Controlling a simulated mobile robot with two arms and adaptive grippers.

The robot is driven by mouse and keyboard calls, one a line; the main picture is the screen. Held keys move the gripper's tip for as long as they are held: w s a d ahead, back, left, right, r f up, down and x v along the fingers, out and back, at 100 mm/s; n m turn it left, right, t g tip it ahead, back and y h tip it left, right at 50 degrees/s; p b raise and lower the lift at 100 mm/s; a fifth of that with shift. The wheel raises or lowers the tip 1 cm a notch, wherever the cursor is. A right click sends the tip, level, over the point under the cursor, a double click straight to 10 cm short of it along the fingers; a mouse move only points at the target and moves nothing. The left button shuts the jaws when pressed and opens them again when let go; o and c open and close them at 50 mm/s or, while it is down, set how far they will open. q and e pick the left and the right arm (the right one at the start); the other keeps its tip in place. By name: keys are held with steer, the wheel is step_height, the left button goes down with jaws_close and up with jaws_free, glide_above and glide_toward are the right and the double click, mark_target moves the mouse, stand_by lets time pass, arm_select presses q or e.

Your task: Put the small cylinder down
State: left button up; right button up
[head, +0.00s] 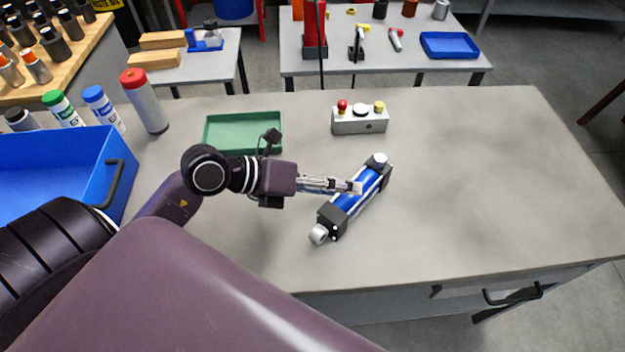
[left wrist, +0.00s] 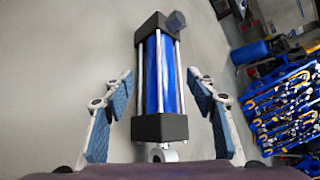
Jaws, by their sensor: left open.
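The small cylinder (head: 343,203) has a blue body with black end blocks and silver rods. It lies at a slant on the grey table, in the middle of the head view. In the left wrist view the cylinder (left wrist: 160,75) lies between the fingers, with clear gaps on both sides. My left gripper (head: 357,187) reaches in from the left and its fingertips are over the cylinder's middle. In the left wrist view my left gripper (left wrist: 160,105) is open, its fingers apart from the cylinder. My right gripper is not in view.
A green tray (head: 212,148) and a grey button box (head: 360,126) stand behind the cylinder. A blue bin (head: 60,190) and several bottles (head: 145,102) are at the left. The table's right side (head: 500,170) is clear.

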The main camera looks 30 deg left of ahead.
arm_select(q)
steer(key=v, duration=0.8)
steer(key=shift+w+d+r, duration=0.1)
steer(key=shift+d+r, duration=0.05)
steer(key=shift+r, duration=0.05)
